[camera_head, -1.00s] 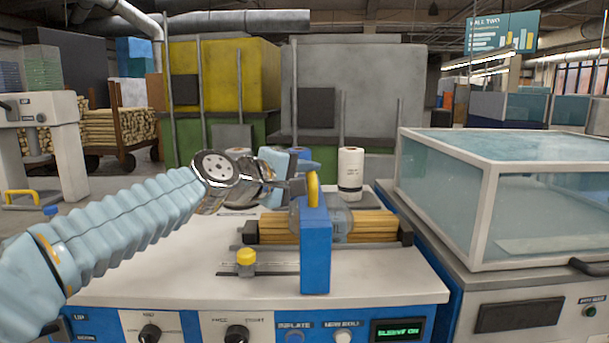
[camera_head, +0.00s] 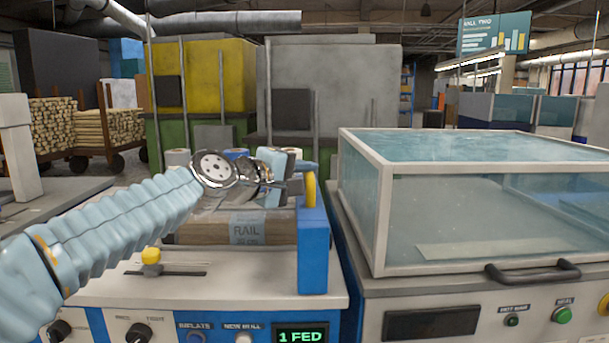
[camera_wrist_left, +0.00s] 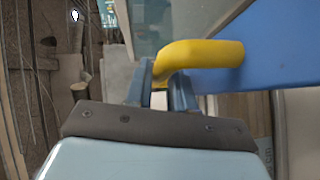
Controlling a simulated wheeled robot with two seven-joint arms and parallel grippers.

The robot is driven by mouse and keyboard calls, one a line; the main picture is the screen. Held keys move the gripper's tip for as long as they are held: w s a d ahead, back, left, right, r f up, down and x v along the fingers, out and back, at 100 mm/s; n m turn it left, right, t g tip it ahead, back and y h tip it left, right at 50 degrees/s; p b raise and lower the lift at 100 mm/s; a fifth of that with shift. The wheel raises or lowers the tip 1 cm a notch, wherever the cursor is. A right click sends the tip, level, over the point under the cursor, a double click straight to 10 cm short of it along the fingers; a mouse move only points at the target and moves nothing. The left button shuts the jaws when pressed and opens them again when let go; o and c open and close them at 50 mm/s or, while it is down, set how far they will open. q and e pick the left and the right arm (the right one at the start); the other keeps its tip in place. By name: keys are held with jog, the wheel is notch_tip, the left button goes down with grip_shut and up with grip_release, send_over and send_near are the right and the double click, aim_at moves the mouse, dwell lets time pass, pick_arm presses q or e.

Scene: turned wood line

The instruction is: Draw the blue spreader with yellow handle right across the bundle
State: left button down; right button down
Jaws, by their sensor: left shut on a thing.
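The blue spreader (camera_head: 313,250) stands upright at the right end of the bundle (camera_head: 200,230), at the front of the bench. Its yellow handle (camera_head: 311,188) is at the top and also shows in the left wrist view (camera_wrist_left: 205,53). My left gripper (camera_head: 294,187) is shut on this handle; its fingers (camera_wrist_left: 160,88) meet the handle in the wrist view. My right gripper is out of view.
The white bench top (camera_head: 215,280) carries a yellow knob (camera_head: 151,256) on a slotted scale. A display (camera_head: 301,336) reads 1 FED. A glass-sided case (camera_head: 480,210) stands close on the right. White rolls (camera_head: 177,157) stand behind the bundle.

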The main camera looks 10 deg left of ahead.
pick_arm(q)
jog(key=shift+d, duration=0.25)
jog(key=c, duration=1.1)
grip_release()
jog(key=shift+w+d, duration=0.1)
jog(key=shift+d, duration=0.05)
jog(key=shift+o, duration=0.2)
jog(key=shift+a, duration=0.25)
jog(key=b+v, duration=0.2)
jog(key=v, duration=1.1)
jog(key=shift+s+a, duration=0.15)
jog(key=shift+s, duration=0.2)
